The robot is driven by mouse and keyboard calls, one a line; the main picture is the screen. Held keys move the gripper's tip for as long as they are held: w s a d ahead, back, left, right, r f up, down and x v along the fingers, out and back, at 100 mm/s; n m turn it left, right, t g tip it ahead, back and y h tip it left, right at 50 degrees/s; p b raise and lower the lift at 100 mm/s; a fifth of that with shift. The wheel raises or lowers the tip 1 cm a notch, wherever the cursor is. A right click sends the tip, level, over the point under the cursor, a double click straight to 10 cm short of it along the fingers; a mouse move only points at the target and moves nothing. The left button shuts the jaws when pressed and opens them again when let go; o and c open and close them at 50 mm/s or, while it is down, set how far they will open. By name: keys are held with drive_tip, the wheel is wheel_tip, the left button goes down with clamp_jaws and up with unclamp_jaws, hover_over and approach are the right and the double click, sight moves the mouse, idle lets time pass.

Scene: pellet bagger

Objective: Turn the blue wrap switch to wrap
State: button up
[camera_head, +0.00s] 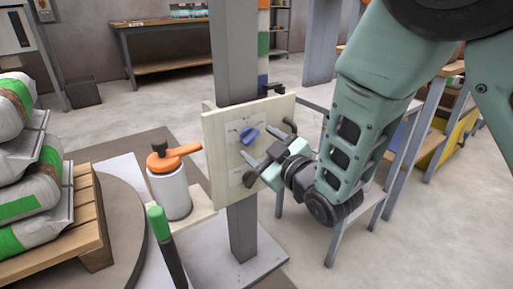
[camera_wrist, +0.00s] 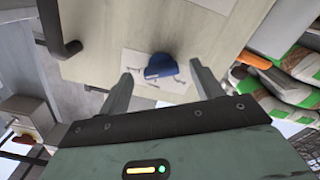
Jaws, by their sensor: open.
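The blue wrap switch (camera_head: 249,135) is a small blue knob on a cream panel (camera_head: 222,178) fixed to a grey post. It sits over a white label with dark markings too small to read. In the wrist view the blue switch (camera_wrist: 161,66) shows just ahead of the fingertips, between them in the picture. My gripper (camera_head: 257,168) is open in front of the panel, below and right of the switch in the head view. Its two fingers (camera_wrist: 161,76) are spread and hold nothing. I cannot tell whether either finger touches the switch or panel.
A white canister with an orange lever (camera_head: 170,185) and a green-tipped lever (camera_head: 158,222) stand at left. Stacked bags lie on a wooden pallet (camera_head: 88,225). A bench stands behind my arm.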

drive_tip(key=shift+x, duration=1.1)
drive_tip(key=c, duration=1)
drive_tip(key=shift+n, duration=0.3)
drive_tip(key=n+p, duration=0.1)
drive_tip(key=n, duration=0.4)
drive_tip(key=shift+r+p, duration=0.15)
drive_tip(key=shift+p, duration=0.15)
drive_tip(key=n+p, duration=0.2)
drive_tip(key=n, duration=0.4)
drive_tip(key=shift+d, duration=0.1)
